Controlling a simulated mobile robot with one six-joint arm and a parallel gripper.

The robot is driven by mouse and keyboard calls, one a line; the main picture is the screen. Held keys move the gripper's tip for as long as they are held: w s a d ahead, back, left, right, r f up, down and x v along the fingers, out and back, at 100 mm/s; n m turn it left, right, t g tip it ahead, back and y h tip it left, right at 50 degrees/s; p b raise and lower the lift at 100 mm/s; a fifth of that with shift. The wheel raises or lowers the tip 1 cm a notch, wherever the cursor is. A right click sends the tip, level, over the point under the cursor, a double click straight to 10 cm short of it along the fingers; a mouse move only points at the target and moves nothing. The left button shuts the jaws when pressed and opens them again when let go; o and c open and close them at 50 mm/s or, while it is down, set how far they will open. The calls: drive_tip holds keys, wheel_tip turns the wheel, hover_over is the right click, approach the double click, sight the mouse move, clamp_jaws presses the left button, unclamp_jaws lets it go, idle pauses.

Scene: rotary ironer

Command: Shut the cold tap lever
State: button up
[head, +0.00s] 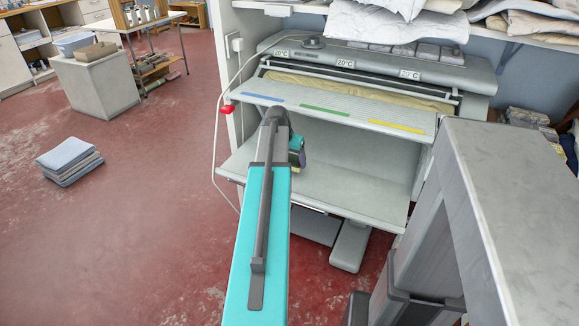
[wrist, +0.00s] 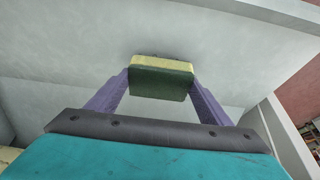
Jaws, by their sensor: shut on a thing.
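No tap or tap lever can be made out in either view. In the wrist view my gripper (wrist: 160,82) has its two purple fingers shut on a sponge (wrist: 160,87), with a dark green face towards the camera and a yellow layer along its top edge. A plain pale grey surface fills the background behind the sponge; whether the sponge touches it I cannot tell. In the head view my teal arm reaches forward to the front of the rotary ironer (head: 375,180), and the fingers and sponge are mostly hidden behind it.
The ironer has a feed board (head: 330,109) with blue, green and yellow strips, a red knob (head: 227,109) at its left end, and a lower shelf (head: 340,200). Folded linen (head: 375,22) lies above. A folded blue-grey stack (head: 69,160) sits on the open red floor at left.

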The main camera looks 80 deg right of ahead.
drive_tip(key=shift+f, duration=1.45)
drive_tip(key=shift+f, duration=0.2)
drive_tip(key=o, duration=1)
drive_tip(key=shift+c, duration=0.2)
drive_tip(key=shift+r, duration=0.15)
drive_tip(key=v, duration=1.2)
drive_tip(key=shift+p, duration=0.4)
drive_tip(key=shift+d+r, duration=0.1)
